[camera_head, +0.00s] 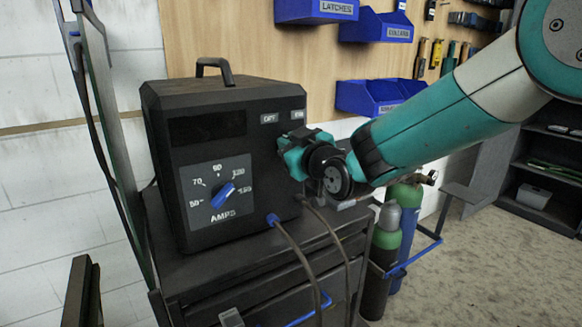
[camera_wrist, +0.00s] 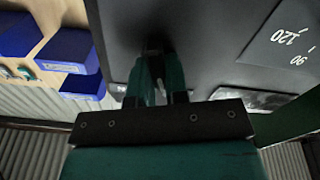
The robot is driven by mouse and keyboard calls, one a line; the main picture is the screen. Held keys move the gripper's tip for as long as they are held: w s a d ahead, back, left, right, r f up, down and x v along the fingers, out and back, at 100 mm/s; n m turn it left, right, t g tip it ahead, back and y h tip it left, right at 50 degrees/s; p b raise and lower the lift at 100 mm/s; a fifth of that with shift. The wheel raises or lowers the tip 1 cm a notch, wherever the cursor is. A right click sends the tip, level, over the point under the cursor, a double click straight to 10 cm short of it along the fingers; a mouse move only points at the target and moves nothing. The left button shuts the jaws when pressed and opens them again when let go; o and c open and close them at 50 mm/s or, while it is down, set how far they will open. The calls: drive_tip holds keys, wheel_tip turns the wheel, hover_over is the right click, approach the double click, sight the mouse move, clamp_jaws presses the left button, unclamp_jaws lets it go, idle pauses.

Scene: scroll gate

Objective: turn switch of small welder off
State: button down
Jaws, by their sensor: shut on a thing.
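The small welder (camera_head: 165,105) is a black box with a top handle, standing on a dark cart. Two small light labels (camera_head: 269,118) sit at the upper right of its front; the left one seems to read OFF, the other is hard to read. My gripper (camera_head: 284,146) is at the front face just below these labels. In the wrist view its teal fingers (camera_wrist: 153,62) are shut on a small dark part at the panel, which I take to be the switch (camera_wrist: 153,44). The fingers mostly hide it, so I cannot tell its position.
A blue AMPS knob (camera_head: 222,195) is on the welder's front, left of my gripper. Cables hang from the lower front. Gas cylinders (camera_head: 385,235) stand right of the cart (camera_head: 250,262). Blue bins (camera_head: 375,97) hang on the wall behind. Open floor lies at the right.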

drive_tip(key=shift+a+f+n+b, duration=0.1)
drive_tip(key=shift+n+b, duration=1.8)
drive_tip(key=shift+b, duration=0.4)
drive_tip(key=c, duration=1.1)
unclamp_jaws()
drive_tip(key=shift+s, duration=0.15)
drive_tip(key=b+v, duration=0.4)
drive_tip(key=v, duration=1.3)
drive_tip(key=shift+s, duration=0.1)
